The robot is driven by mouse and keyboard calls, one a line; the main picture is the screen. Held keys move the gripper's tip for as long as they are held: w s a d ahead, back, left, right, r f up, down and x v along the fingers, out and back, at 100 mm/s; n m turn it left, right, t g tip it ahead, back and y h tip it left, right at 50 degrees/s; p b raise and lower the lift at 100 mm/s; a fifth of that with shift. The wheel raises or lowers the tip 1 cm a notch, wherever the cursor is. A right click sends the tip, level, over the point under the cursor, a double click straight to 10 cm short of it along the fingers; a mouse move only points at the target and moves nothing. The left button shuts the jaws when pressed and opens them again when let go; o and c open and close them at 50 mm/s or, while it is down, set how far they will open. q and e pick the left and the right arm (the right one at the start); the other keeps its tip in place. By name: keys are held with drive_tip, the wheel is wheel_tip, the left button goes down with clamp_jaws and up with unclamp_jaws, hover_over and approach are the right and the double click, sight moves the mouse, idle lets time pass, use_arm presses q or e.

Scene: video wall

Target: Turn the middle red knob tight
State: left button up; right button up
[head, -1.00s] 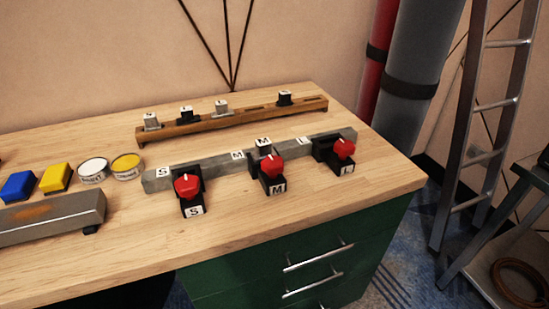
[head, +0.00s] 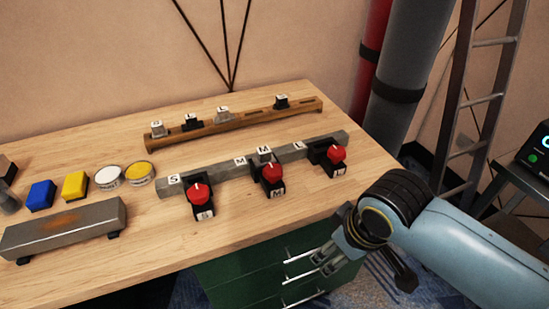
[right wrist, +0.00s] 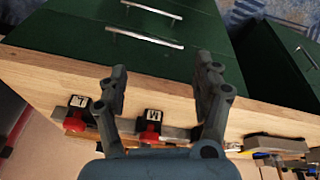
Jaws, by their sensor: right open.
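The middle red knob (head: 271,173) sits on a black block marked M, on the grey bar (head: 222,171) on the workbench. It also shows in the right wrist view (right wrist: 150,133), framed between the fingers. A red knob on the S block (head: 200,194) is to its left, and another on the L block (head: 336,153) to its right. My right gripper (head: 332,246) is open and empty, by the bench's front edge, apart from the knobs and to the right of the middle one. Its spread fingers show in the right wrist view (right wrist: 160,72). My left gripper is not in view.
A wooden rack (head: 235,124) with several small blocks stands behind the bar. A blue block (head: 40,195), a yellow block (head: 75,185), two cans (head: 139,174) and a steel bar (head: 65,228) lie left. Green drawers (head: 255,270) are below. The front bench top is clear.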

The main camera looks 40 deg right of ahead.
drive_tip(key=w+r+p, duration=0.2)
drive_tip(key=w+r, duration=0.1)
drive_tip(key=r, duration=0.6)
drive_tip(key=n+t+y+p, duration=0.1)
approach(274, 169)
drive_tip(key=x, duration=0.9)
drive_tip(key=shift+f+b, duration=0.1)
drive_tip(key=shift+b, duration=0.25)
drive_tip(key=shift+c, duration=0.3)
